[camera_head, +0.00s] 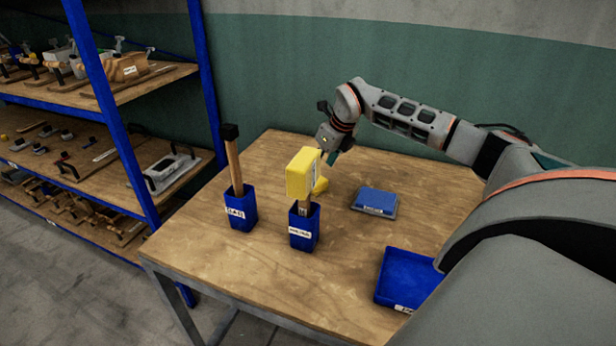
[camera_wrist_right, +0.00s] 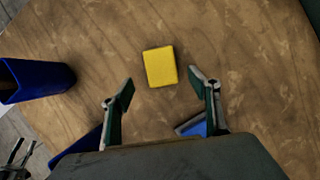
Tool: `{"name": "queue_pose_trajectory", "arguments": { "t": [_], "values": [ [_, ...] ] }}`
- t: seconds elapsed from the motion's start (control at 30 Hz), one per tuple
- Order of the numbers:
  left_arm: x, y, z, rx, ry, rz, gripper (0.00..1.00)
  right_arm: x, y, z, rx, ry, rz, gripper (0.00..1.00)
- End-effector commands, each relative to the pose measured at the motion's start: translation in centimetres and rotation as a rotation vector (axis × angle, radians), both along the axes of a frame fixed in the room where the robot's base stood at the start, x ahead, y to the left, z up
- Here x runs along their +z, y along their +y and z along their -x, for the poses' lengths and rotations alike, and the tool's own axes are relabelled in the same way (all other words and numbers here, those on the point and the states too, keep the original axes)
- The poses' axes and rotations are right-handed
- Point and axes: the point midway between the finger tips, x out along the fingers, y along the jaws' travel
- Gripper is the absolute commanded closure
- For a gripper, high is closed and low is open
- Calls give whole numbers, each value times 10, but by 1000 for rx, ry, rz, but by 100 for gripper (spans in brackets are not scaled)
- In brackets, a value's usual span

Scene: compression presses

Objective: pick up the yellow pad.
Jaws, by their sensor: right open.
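The yellow pad (camera_wrist_right: 160,66) lies flat on the wooden table in the right wrist view. In the head view only part of the pad (camera_head: 321,186) shows, behind a large yellow block on a wooden handle. My right gripper (camera_head: 335,156) is above the table near the pad. In the wrist view this gripper (camera_wrist_right: 162,82) is open and empty, with one finger on either side of the pad's near edge in the picture and apart from it. My left gripper is not in view.
The yellow block (camera_head: 301,173) stands upright on its handle in a blue holder (camera_head: 304,228). Left of it, a second blue holder (camera_head: 241,208) holds a black-headed tool. A blue-topped block (camera_head: 375,200) and a blue tray (camera_head: 408,277) lie to the right. Shelves (camera_head: 130,85) stand left.

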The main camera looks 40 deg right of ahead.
Motion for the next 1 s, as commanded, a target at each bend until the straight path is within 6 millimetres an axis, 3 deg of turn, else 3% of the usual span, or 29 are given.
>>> {"name": "queue_pose_trajectory", "arguments": {
  "t": [0.6, 0.93, 1.0],
  "values": [
    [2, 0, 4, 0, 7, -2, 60, -64, 1, -29, 0, 1, -2, 39],
    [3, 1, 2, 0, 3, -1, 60, -70, 0, -32, 0, 1, 0, 39],
    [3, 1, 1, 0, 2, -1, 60, -70, 0, -32, 0, 1, 0, 57]
  ]
}}
